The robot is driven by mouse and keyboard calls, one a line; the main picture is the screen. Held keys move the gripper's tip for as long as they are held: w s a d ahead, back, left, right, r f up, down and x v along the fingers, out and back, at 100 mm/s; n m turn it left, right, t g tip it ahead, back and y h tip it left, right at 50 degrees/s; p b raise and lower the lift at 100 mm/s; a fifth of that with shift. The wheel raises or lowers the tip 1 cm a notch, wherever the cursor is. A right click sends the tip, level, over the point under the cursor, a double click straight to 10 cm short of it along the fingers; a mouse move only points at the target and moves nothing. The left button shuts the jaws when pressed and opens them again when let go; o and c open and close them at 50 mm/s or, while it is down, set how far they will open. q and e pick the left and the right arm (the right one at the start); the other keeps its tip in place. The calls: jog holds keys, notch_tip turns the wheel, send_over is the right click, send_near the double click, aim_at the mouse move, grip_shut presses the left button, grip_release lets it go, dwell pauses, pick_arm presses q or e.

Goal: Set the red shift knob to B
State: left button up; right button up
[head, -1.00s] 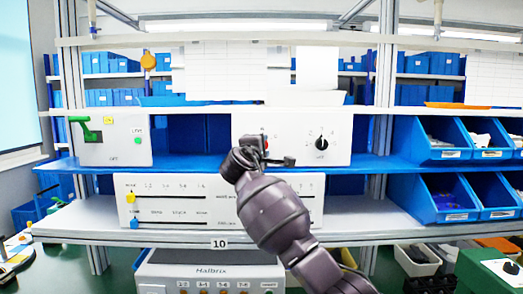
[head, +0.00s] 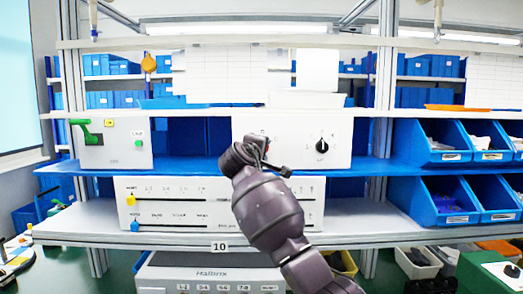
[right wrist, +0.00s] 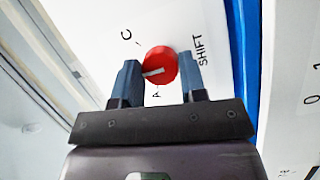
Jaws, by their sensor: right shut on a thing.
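The B mark is not visible. My right gripper (right wrist: 158,66) is shut on the knob, with one blue-grey finger on each side. In the head view my right gripper (head: 250,150) is at the left part of the white box (head: 300,125) and hides most of the knob. My left gripper is out of view.
A black rotary knob (head: 322,145) is to the right on the same box. A white box with a green lever (head: 88,132) stands left. A slider panel (head: 165,200) lies below, behind my right arm. Blue bins (head: 440,205) stand at the right.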

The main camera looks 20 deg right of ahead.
jog(key=o, duration=0.9)
jog(key=shift+b+v, duration=0.85)
jog(key=shift+v, duration=4.6)
